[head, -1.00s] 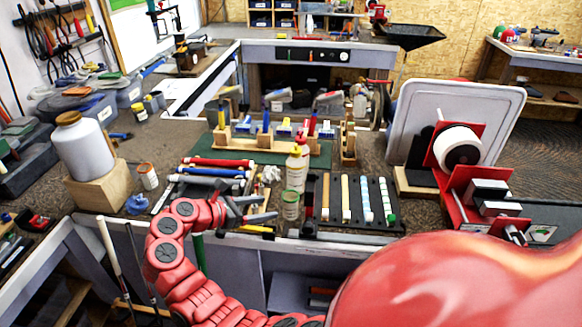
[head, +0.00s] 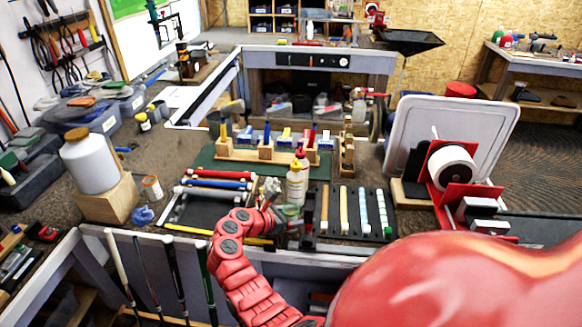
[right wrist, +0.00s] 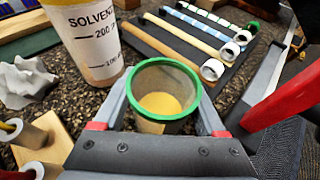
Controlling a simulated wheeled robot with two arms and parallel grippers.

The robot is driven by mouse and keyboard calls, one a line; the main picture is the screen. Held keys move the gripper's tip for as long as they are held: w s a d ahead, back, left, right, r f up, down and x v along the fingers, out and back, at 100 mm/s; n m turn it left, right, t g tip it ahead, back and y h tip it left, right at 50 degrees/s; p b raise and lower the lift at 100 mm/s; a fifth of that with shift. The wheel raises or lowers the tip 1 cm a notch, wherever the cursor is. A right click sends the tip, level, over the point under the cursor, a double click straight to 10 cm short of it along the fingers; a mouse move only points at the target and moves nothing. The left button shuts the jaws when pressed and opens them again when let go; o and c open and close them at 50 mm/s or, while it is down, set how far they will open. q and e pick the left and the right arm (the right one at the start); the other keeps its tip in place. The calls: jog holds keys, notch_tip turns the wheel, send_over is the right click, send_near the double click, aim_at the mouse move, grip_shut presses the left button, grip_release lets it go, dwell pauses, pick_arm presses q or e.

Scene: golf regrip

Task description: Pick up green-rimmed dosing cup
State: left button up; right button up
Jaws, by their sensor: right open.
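The green-rimmed dosing cup (right wrist: 165,127) stands upright in the middle of the right wrist view, with a yellowish bottom showing inside. In the head view the cup (head: 290,211) is partly hidden by my right gripper (head: 284,212). In the right wrist view my right gripper (right wrist: 164,106) is open, with one finger on each side of the cup. I cannot tell whether either finger touches it. My left gripper is not in view.
A solvent bottle (right wrist: 90,42) stands close to the cup on the left. A crumpled rag (right wrist: 28,82) and a wooden block (right wrist: 48,140) lie further left. A black rack (right wrist: 150,40) with several grips is behind and right. A red part (right wrist: 290,97) stands at far right.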

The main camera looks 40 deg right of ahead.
jog(key=shift+c, duration=0.2)
jog(key=c, duration=1.1)
jog(key=shift+r+b, duration=0.4)
jog(key=shift+r, duration=0.15)
notch_tip(320, 180, up, 9)
jog(key=b, duration=0.2)
jog(key=shift+b, duration=0.35)
